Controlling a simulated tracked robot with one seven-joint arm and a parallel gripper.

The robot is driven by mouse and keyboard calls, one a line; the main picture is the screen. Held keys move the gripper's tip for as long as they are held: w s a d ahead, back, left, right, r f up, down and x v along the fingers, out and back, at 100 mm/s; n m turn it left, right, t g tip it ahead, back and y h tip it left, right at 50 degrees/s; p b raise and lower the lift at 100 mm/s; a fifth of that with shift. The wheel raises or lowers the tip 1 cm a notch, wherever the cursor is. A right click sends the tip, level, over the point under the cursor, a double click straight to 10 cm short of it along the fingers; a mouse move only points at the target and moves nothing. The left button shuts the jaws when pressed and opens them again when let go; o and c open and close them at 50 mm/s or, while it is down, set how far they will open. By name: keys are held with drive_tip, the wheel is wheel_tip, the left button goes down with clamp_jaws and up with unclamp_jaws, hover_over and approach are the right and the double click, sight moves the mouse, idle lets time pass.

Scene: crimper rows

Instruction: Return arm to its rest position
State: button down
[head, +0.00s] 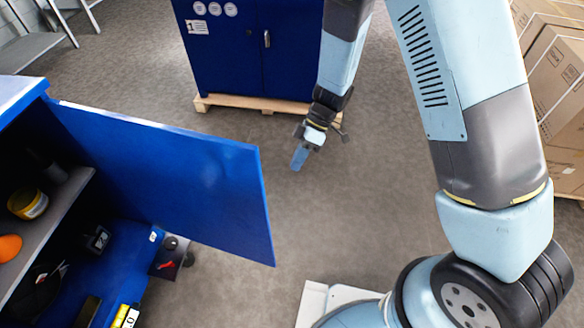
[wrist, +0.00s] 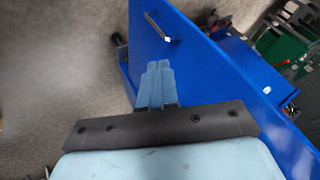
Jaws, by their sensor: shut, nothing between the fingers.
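My gripper (head: 299,157) hangs in the air over the bare floor in the head view, at the end of my blue and grey arm. Its light-blue fingers point down and slightly left, and they are shut with nothing between them. In the wrist view the fingers of my gripper (wrist: 157,68) are together in front of a blue cabinet door (wrist: 215,75) with a metal handle (wrist: 163,27). In the head view the open blue door (head: 190,180) is to the left of my gripper, with clear space between them.
The open blue cabinet (head: 20,90) at left holds a yellow container (head: 28,204) and an orange item (head: 9,247) on a shelf. A closed blue cabinet (head: 235,50) stands on a wooden pallet (head: 232,101) behind. Cardboard boxes (head: 557,75) are stacked at right. The middle floor is free.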

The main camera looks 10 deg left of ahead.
drive_tip(key=w+d+r+m+t+y, duration=0.3)
drive_tip(key=w+r+t, duration=0.5)
drive_tip(key=w+r, duration=0.65)
drive_tip(key=w+d+r+m+t+h, duration=0.2)
drive_tip(key=w+d+r+m+t, duration=0.15)
drive_tip(key=d+r, duration=0.35)
drive_tip(key=w+d+r+m+t+h, duration=0.1)
drive_tip(key=w+d+r+m+t, duration=0.25)
drive_tip(key=d+r, duration=0.45)
drive_tip(key=s+d+r+m+h, duration=0.25)
drive_tip(key=s+d+r, duration=0.2)
drive_tip(key=d, duration=0.25)
drive_tip(key=s+d+r+m+h, duration=0.2)
drive_tip(key=s+d+r+m, duration=0.25)
drive_tip(key=d, duration=0.35)
drive_tip(key=s+d+m+g, duration=0.2)
drive_tip(key=s+m+g, duration=0.1)
drive_tip(key=s, duration=1.7)
drive_tip(key=shift+s+r+m+y, duration=0.15)
drive_tip(key=shift+r+m+y, duration=0.1)
drive_tip(key=shift+m+y, duration=0.2)
drive_tip(key=shift+d, duration=0.2)
